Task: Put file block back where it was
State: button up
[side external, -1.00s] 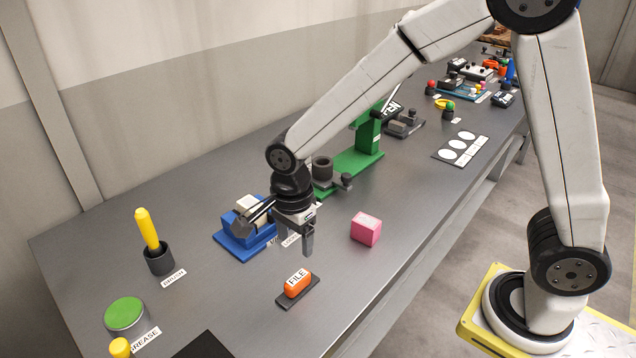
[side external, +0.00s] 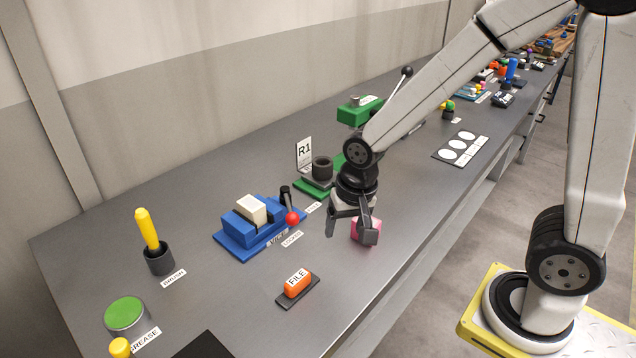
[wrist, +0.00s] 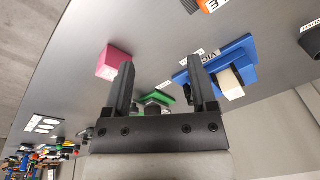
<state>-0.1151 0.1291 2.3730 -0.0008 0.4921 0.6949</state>
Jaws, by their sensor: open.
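The orange file block (side external: 297,284), labelled FILE, sits on a small dark base (side external: 313,292) near the front of the bench. It also shows at the top edge of the wrist view (wrist: 207,5), partly cut off. My gripper (side external: 350,234) is open and empty, above the bench and to the right of the file block. In the side view one finger overlaps a pink block (side external: 359,227). In the wrist view the pink block (wrist: 113,62) lies beyond the left finger, outside the jaws.
A blue vise (side external: 250,235) holding a pale block (side external: 251,209) stands to the left of my gripper, with a red-knobbed lever (side external: 292,218) beside it. A green press (side external: 357,110) stands behind. A brush holder (side external: 159,259) and grease tin (side external: 127,314) are at left. Bench around the file block is clear.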

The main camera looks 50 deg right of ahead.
jog(key=shift+s+d+f+n+t, duration=0.15)
jog(key=shift+s+d+n, duration=0.5)
jog(key=shift+n, duration=0.45)
jog(key=shift+s+d+n+t, duration=0.2)
jog(key=shift+s+d+n, duration=0.45)
jog(key=shift+n, duration=0.45)
jog(key=shift+s+d+f+n+t, duration=0.15)
jog(key=shift+s+d+n, duration=0.5)
jog(key=shift+n, duration=0.45)
jog(key=shift+a+r, duration=0.1)
